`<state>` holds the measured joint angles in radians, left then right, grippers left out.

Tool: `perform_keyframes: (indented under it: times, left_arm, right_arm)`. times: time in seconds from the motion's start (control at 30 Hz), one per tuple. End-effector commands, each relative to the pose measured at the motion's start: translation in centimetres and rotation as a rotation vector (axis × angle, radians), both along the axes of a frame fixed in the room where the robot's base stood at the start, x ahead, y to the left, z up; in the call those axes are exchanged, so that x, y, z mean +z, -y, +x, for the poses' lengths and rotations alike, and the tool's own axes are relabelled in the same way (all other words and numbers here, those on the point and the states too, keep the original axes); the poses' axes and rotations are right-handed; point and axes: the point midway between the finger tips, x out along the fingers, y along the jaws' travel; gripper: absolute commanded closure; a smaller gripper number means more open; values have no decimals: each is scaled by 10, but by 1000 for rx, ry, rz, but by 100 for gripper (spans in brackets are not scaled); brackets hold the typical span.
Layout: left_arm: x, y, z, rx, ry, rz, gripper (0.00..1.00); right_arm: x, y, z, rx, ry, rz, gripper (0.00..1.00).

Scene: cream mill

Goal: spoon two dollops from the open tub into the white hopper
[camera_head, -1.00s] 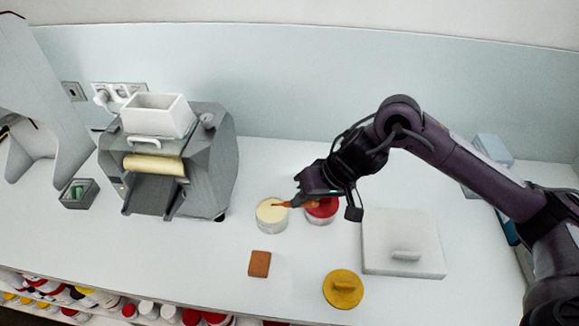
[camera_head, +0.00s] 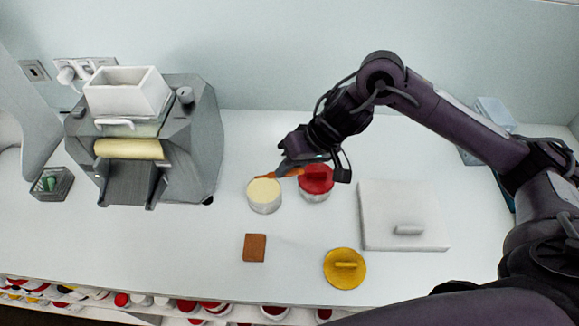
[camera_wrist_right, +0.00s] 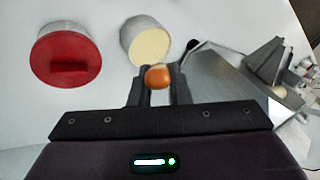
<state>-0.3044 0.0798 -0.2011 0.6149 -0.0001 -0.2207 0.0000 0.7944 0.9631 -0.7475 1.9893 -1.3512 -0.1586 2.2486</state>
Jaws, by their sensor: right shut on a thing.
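The open tub (camera_head: 264,197), pale with cream inside, stands on the counter; it also shows in the wrist view (camera_wrist_right: 146,43). My right gripper (camera_head: 287,168) is shut on an orange-brown spoon (camera_head: 266,176), whose tip is over the back part of the open tub. I cannot tell whether the spoon carries cream. In the wrist view the spoon's rounded orange end (camera_wrist_right: 158,77) shows between the fingers. The white hopper (camera_head: 125,93) is an open box on top of the grey mill (camera_head: 190,140) at left. My left gripper is out of view.
A red-lidded tub (camera_head: 317,181) stands right beside the open tub, under my right gripper. A brown square (camera_head: 254,248), a yellow lid (camera_head: 345,268) and a white slab with a handle (camera_head: 400,210) lie in front and right. Counter between mill and tubs is clear.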

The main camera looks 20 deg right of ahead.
Motion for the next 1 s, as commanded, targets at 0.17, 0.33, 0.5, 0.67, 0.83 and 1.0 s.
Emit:
perform_keyframes:
  times: [0.17, 0.33, 0.5, 0.67, 0.83, 1.0]
  left_arm:
    - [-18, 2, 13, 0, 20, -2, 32]
    - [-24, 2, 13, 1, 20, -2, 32]
    - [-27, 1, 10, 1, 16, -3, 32]
    - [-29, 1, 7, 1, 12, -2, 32]
    - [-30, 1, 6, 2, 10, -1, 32]
    - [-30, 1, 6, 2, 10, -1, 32]
  right_arm:
    - [-15, 0, 0, 0, 0, 0, 100]
    - [-24, 0, -1, -1, -3, 0, 100]
    - [-37, 0, 0, -2, -2, 1, 100]
    - [-47, 0, 0, 0, -1, 1, 100]
    - [-51, 0, 0, -1, 0, 1, 100]
    - [-51, 0, 0, -1, 0, 1, 100]
